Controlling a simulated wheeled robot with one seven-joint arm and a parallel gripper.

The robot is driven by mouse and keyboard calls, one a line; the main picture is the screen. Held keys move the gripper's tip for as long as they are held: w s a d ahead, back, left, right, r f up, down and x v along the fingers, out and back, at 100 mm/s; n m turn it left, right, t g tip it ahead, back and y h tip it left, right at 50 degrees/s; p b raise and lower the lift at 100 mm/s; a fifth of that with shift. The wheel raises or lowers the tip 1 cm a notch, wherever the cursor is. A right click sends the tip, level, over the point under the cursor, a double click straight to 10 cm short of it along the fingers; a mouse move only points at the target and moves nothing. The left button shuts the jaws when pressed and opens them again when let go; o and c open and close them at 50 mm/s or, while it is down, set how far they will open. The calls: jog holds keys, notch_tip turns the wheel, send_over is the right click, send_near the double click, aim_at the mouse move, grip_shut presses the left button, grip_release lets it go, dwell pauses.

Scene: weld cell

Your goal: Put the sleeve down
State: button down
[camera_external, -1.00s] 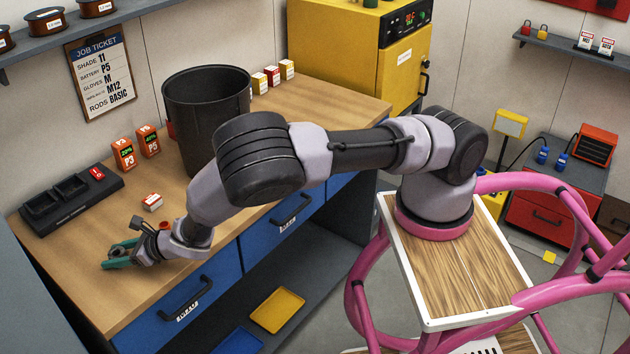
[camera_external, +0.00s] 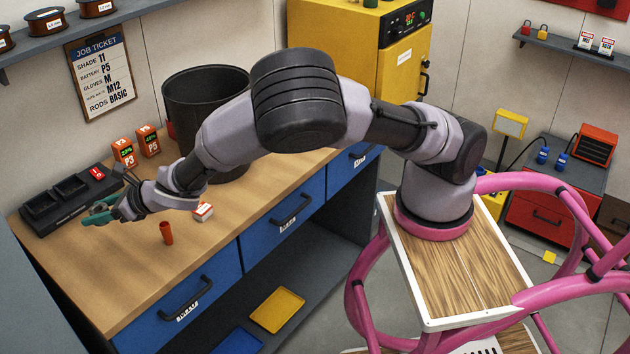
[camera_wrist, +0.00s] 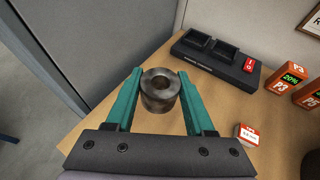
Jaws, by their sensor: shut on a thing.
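The sleeve is a short grey metal ring with a round bore; in the wrist view the sleeve (camera_wrist: 159,103) sits upright between the two teal fingers of my gripper (camera_wrist: 160,97). The fingers are shut on its sides. In the external view my gripper (camera_external: 98,212) is over the left end of the wooden workbench (camera_external: 100,270), close to the front of the black charger. The sleeve cannot be made out there. I cannot tell whether its underside touches the bench.
The black charger (camera_external: 70,201) and orange battery boxes (camera_external: 124,152) stand beyond my gripper. An orange-red cylinder (camera_external: 166,232) and a small white-and-red box (camera_external: 203,211) stand to its right. A large black bin (camera_external: 180,103) stands farther back. The bench's front left is clear.

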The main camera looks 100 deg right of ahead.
aim_at(97, 209)
notch_tip(97, 209, up, 22)
jog(key=r, duration=0.1)
jog(key=s+d+f+m+g+h, duration=0.1)
jog(key=s+d+m+g+h, duration=0.3)
jog(key=d, duration=0.8)
jog(key=s+d+m+h, duration=0.1)
jog(key=s+d+m, duration=0.1)
jog(key=s+d, duration=0.8)
jog(key=s+d+f+m+g+h, duration=0.1)
jog(key=s+d+m+g+h, duration=0.15)
jog(key=d, duration=1.25)
jog(key=s+d+m+g+h, duration=0.1)
jog(key=s+d+m+g, duration=0.2)
jog(key=s+d, duration=0.6)
jog(key=s+d+r+m+g+h, duration=0.1)
jog(key=s+d+m+g, duration=0.3)
jog(key=s, duration=0.9)
jog(key=s+d+m+g+h, duration=0.1)
jog(key=s+d+m+g, duration=0.1)
jog(key=s+d, duration=0.75)
jog(key=f, duration=1.2)
jog(key=s+a+f, duration=0.1)
jog(key=f, duration=2.2)
jog(key=shift+s+a+f, duration=0.2)
jog(key=shift+s+f, duration=0.1)
jog(key=shift+s, duration=0.05)
jog(key=shift+f, duration=0.1)
jog(key=shift+c, duration=1.3)
grip_release()
jog(key=shift+y, duration=0.25)
